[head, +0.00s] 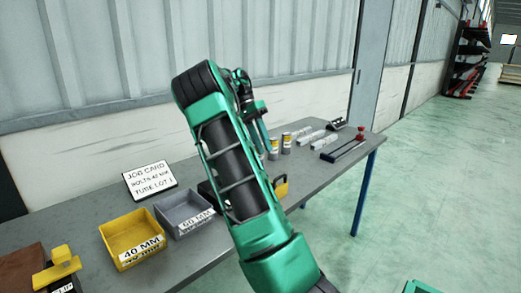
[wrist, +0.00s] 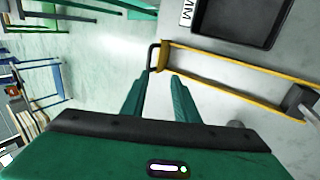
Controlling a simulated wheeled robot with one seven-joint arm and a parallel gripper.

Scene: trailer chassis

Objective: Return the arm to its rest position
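My gripper (wrist: 160,80) shows in the wrist view with its two green fingers apart. No object shows between them; pale floor lies behind. In the head view my green and black arm rises from the bottom middle, bends at the top and folds down behind itself over the grey workbench (head: 310,172). The gripper's fingers cannot be made out clearly there.
On the bench are a yellow 40 MM bin (head: 133,232), a grey bin (head: 183,208), a job card (head: 149,180) and cans (head: 286,143). In the wrist view a dark tray (wrist: 240,30) lies near a yellow frame (wrist: 225,70). Floor (head: 420,180) is clear at right.

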